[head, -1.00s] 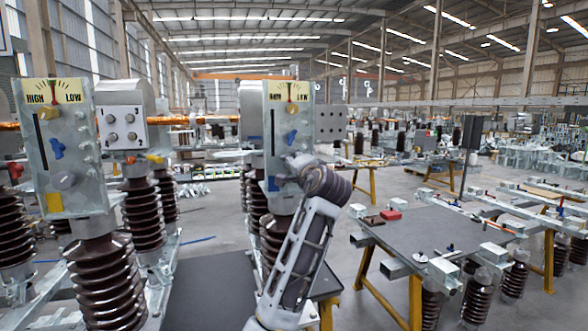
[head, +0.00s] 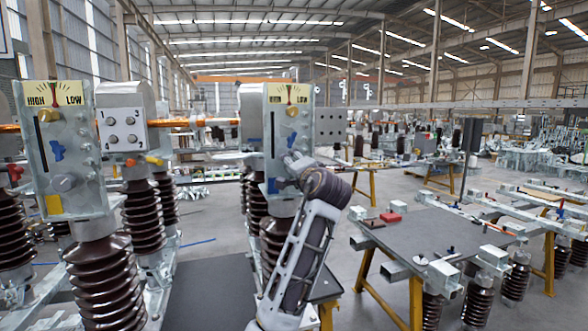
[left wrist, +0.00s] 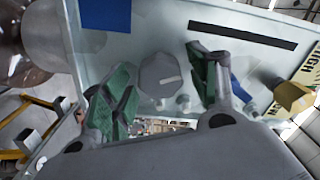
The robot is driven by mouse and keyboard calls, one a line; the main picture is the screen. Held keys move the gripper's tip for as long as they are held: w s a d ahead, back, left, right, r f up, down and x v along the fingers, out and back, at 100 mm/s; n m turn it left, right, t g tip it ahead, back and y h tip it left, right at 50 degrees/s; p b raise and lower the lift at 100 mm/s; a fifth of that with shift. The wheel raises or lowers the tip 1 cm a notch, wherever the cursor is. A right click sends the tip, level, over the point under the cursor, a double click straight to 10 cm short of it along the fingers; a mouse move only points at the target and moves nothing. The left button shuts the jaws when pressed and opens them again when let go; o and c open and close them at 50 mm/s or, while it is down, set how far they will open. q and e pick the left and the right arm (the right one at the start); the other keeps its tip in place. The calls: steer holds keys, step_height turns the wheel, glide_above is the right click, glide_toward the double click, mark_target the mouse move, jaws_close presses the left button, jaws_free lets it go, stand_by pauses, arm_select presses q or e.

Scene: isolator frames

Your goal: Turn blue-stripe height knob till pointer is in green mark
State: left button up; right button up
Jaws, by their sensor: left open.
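The blue-stripe panel (head: 276,115) stands upright in the middle of the head view, with a blue stripe (head: 272,185) low on its face. Its yellow scale (head: 291,94) is at the top; the pointer is too small to read against the green mark. In the left wrist view the blue stripe (left wrist: 105,14) shows near the grey round knob (left wrist: 160,75). My open left gripper (left wrist: 154,80) has one finger on each side of this knob, apart from it. My right gripper is out of view.
The panel also carries a blue knob (head: 290,138) and a yellow knob (head: 292,112). Another panel (head: 64,150) with a yellow stripe stands at left. A grey table (head: 430,235) stands at right, with a red block (head: 391,217).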

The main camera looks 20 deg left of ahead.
arm_select(q)
steer(key=v, duration=1.2)
stand_by(0.3)
